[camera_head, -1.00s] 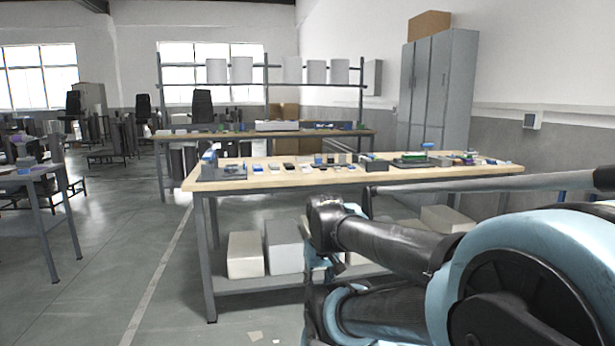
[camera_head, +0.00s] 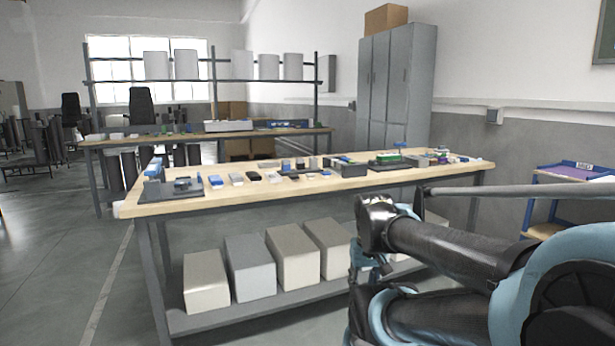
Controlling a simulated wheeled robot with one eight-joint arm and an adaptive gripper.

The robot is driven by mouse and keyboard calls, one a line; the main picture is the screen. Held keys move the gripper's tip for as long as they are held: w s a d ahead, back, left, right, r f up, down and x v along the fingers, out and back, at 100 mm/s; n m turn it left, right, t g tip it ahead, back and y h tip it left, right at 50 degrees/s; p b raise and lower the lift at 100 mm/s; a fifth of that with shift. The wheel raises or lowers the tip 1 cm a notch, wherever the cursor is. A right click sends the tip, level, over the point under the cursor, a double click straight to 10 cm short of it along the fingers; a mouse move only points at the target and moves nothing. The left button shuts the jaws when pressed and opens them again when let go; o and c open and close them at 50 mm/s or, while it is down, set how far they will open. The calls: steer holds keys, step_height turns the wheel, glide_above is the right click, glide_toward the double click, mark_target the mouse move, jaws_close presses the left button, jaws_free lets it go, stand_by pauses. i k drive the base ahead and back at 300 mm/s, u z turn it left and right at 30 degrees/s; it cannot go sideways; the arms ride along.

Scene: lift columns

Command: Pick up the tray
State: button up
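The near workbench (camera_head: 250,186) has a light wooden top. A dark flat tray or plate (camera_head: 160,196) lies at its left end with small blue and grey parts on it. Another dark, shallow tray-like piece (camera_head: 378,166) lies toward the right end, with a green part on or beside it. I cannot tell which of these is the tray. My dark and light-blue arm is folded at the lower right, in front of the bench. The end of my arm is mostly hidden behind its links, so the gripper's fingers are not clear. Nothing shows as held.
Several pale boxes (camera_head: 298,254) stand on the bench's lower shelf. A second bench (camera_head: 110,141) with a rack stands behind. A grey cabinet (camera_head: 397,88) stands by the wall. A blue-edged cart (camera_head: 573,172) is at the right. Open floor (camera_head: 60,270) lies at the left.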

mark_target(272, 177)
steer(key=u, duration=0.1)
steer(key=i, duration=1.35)
steer(key=u, duration=0.55)
